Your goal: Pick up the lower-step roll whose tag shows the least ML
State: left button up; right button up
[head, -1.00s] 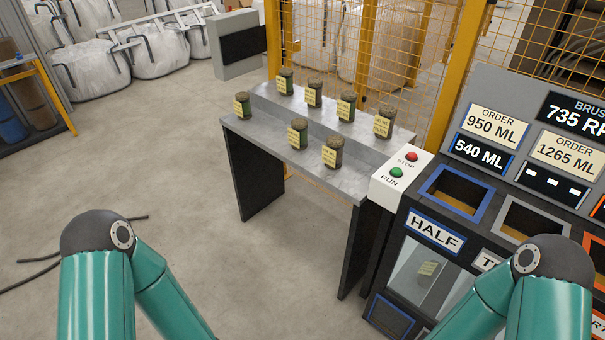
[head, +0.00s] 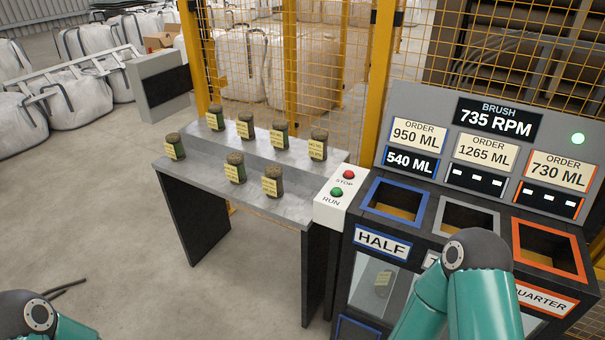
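Three turf rolls stand upright on the lower front step of the grey bench (head: 200,176): a left roll (head: 174,140), a middle roll (head: 236,160) and a right roll (head: 272,174). Each is dark green-brown with a yellow tag. The tag print is too small to read. Several more rolls stand on the upper step, among them one at its left end (head: 214,112) and one at its right end (head: 318,136). Only teal and dark grey links of my arms show, at the bottom left and bottom right. Neither gripper is in the frame.
Right of the bench is a white STOP/RUN box (head: 333,205). Beside it stands a dark machine with a blue-framed opening (head: 370,208), a grey-framed one (head: 442,206) and an orange-framed one (head: 518,232). A yellow mesh fence (head: 380,60) rises behind.

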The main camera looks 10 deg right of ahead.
aim_at(272, 184)
jog(key=z, duration=0.1)
jog(key=i, duration=1.55)
jog(key=u, duration=0.8)
jog(key=k, duration=0.7)
jog(key=u, duration=0.2)
jog(key=i, duration=0.65)
jog(key=z, duration=0.1)
